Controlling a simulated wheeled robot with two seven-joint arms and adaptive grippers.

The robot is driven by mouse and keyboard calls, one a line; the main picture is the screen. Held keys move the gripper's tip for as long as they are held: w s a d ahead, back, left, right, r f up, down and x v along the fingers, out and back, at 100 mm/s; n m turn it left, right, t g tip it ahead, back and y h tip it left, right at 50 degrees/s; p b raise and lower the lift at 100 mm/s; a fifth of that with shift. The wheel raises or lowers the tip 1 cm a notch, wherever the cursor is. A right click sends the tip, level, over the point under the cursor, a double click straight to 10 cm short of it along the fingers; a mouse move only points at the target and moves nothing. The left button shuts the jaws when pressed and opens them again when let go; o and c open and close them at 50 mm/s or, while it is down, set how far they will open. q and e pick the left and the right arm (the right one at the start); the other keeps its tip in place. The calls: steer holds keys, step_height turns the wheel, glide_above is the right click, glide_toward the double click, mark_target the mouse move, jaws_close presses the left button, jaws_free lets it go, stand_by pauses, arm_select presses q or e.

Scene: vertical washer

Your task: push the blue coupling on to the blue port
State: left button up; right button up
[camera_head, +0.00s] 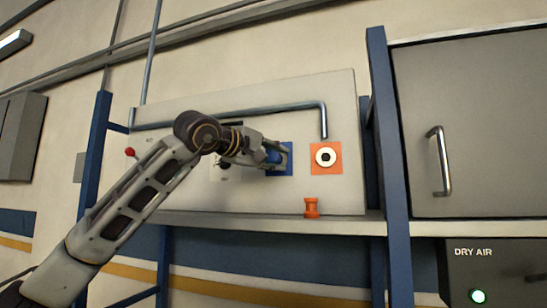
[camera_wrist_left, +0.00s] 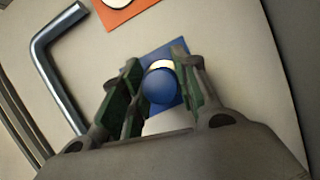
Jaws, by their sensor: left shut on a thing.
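The blue coupling (camera_wrist_left: 160,86) is held between the fingers of my left gripper (camera_head: 268,158), which is shut on it. The left gripper also shows in the wrist view (camera_wrist_left: 165,92). The blue port has a square blue plate (camera_head: 287,158) on the pale panel; its plate also shows in the wrist view (camera_wrist_left: 180,50). A pale ring edge of the port shows just beyond the coupling. The coupling is in front of the port and hides most of it. I cannot tell whether they touch. My right gripper is not in view.
An orange port plate (camera_head: 335,166) with a white ring is to the right of the blue one. An orange coupling (camera_head: 311,207) stands on the shelf (camera_head: 350,223) below. A bent metal pipe (camera_head: 240,112) runs above the ports. A blue post (camera_head: 386,150) stands at the right.

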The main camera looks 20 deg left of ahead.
arm_select(q)
steer(key=shift+w, duration=0.25)
steer(key=o, duration=1)
steer(key=shift+o, duration=0.2)
steer(key=shift+s, duration=0.15)
steer(key=v, duration=1.1)
steer(key=shift+s+a, duration=0.2)
steer(key=shift+s, duration=0.15)
